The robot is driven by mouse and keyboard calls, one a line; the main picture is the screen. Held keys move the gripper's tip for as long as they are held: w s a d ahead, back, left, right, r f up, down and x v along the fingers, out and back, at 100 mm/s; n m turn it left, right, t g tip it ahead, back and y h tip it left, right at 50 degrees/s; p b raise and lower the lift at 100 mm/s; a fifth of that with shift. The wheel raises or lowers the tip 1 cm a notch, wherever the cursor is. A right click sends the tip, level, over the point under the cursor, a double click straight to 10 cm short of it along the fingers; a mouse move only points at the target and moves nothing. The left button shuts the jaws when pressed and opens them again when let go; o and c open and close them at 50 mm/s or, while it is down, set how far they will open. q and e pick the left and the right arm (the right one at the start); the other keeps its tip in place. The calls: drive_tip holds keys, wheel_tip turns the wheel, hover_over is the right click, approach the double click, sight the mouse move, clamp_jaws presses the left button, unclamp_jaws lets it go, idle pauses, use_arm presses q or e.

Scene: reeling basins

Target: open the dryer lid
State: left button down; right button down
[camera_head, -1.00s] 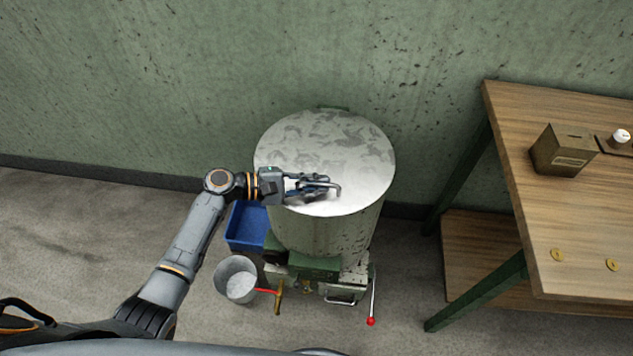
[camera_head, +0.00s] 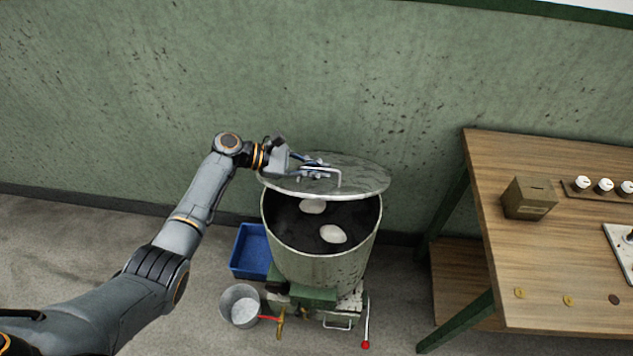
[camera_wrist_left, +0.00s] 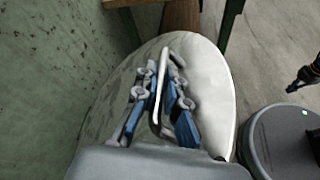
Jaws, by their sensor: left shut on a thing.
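The dryer (camera_head: 322,262) is a grey metal drum standing near the wall. Its round lid (camera_head: 362,177) is raised and tilted, its front edge up off the rim. Two whitish lumps lie on the dark inside of the drum. My left gripper (camera_head: 318,173) is shut on the lid's handle (camera_head: 338,178). In the left wrist view the fingers (camera_wrist_left: 160,90) close on both sides of the metal handle (camera_wrist_left: 174,62), with the lid (camera_wrist_left: 207,85) behind.
A wooden table (camera_head: 485,230) stands at the right with a small box (camera_head: 529,198) on it. A blue bin (camera_head: 250,252) and a metal bucket (camera_head: 240,307) stand left of the dryer. A red-tipped lever (camera_head: 366,325) is at its front right. The green wall (camera_head: 350,80) is close behind.

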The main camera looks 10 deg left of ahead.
use_arm(q)
drive_tip(key=shift+w+r+n, duration=0.3)
drive_tip(key=shift+w+r, duration=0.6)
drive_tip(key=shift+r, duration=0.15)
drive_tip(key=c, duration=1.7)
unclamp_jaws()
drive_tip(key=v, duration=1.2)
drive_tip(key=shift+w, duration=0.15)
